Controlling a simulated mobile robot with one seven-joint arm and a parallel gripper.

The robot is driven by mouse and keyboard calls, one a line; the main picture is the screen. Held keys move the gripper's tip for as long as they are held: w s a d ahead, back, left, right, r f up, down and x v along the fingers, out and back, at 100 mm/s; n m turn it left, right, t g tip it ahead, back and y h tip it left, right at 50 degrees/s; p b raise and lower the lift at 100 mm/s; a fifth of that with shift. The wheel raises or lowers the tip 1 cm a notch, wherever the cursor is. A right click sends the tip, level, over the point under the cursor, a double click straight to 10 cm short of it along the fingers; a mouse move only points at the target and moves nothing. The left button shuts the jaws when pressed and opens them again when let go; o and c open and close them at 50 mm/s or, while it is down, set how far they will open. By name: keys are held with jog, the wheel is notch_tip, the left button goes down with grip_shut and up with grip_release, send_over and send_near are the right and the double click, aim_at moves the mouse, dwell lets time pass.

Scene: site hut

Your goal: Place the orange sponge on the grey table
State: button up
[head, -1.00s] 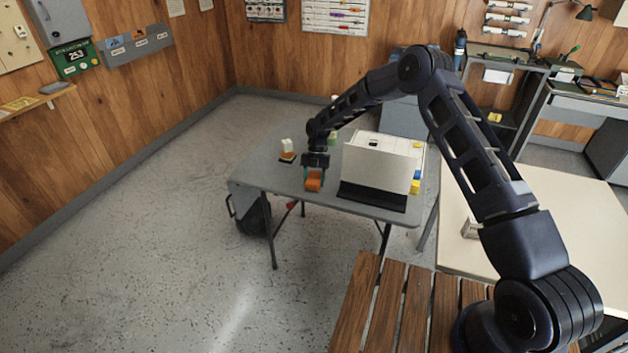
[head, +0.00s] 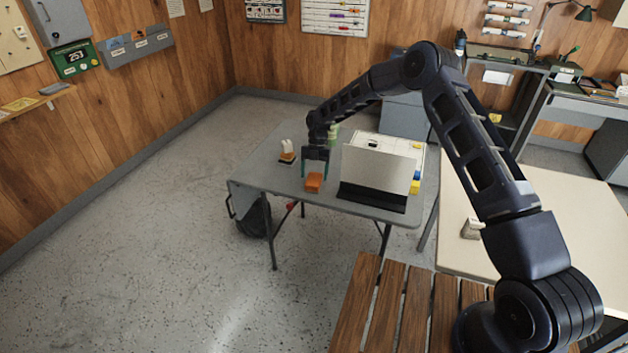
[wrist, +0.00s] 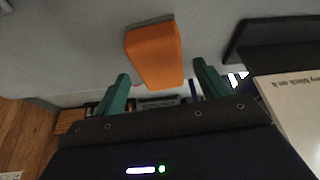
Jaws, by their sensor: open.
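The orange sponge (head: 313,183) lies on the grey table (head: 263,172), left of the dark base of a white upright board. In the wrist view the orange sponge (wrist: 155,56) sits just beyond the fingertips, roughly between them and clear of both. My gripper (head: 314,174) is above and just behind the sponge with its green fingers apart. In the wrist view my gripper (wrist: 165,82) is open and empty.
The white board (head: 380,165) stands on the table right of the sponge. A small white-topped item (head: 287,153) with a dark base stands to the left. The table's front left is clear. A slatted wooden bench (head: 375,305) is in front.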

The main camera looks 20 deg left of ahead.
jog(key=v, duration=0.8)
jog(key=shift+r, duration=0.35)
jog(key=shift+w, duration=0.1)
